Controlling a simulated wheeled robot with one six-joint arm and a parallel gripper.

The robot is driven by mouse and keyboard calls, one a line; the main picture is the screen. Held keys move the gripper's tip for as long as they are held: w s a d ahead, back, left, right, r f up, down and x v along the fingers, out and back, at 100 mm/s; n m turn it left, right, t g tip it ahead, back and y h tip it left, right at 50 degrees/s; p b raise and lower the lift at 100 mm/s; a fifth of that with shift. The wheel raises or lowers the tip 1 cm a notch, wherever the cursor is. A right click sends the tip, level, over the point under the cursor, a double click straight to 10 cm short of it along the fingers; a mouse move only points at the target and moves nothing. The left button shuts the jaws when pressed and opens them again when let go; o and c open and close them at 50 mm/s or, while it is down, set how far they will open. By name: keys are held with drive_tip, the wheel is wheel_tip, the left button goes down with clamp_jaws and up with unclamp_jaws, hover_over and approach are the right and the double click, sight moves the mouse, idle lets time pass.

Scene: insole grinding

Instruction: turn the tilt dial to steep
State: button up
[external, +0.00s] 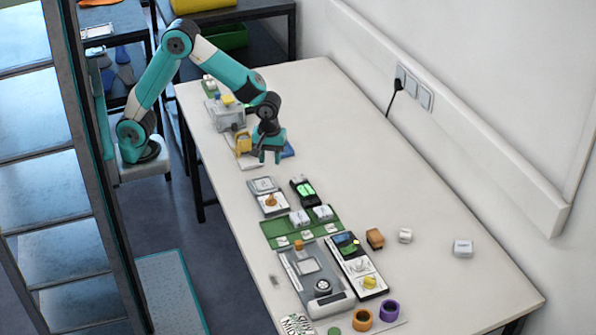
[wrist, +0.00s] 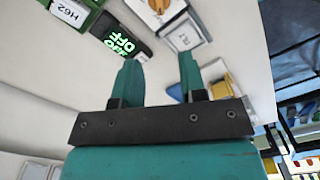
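My gripper (external: 270,158) hangs above the table behind the row of panels. In the wrist view its teal fingers (wrist: 160,75) stand apart with nothing between them. Several knobs show, and their labels are too small to tell which is the tilt dial. An orange knob (external: 271,201) sits on a small pale panel in front of my gripper; an orange-brown knob also shows at the wrist view's top edge (wrist: 158,5). My gripper touches none of these.
A dark device with a green display (external: 304,190) reads OFF in the wrist view (wrist: 118,40). A yellow handle (external: 243,143) stands close to my gripper's left. A green tray (external: 271,234) holds white labelled blocks. The table's right side is mostly clear.

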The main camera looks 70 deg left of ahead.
sight(272, 194)
wheel_tip(272, 194, down, 14)
drive_tip(key=shift+f, duration=0.15)
idle(0.3)
clamp_jaws()
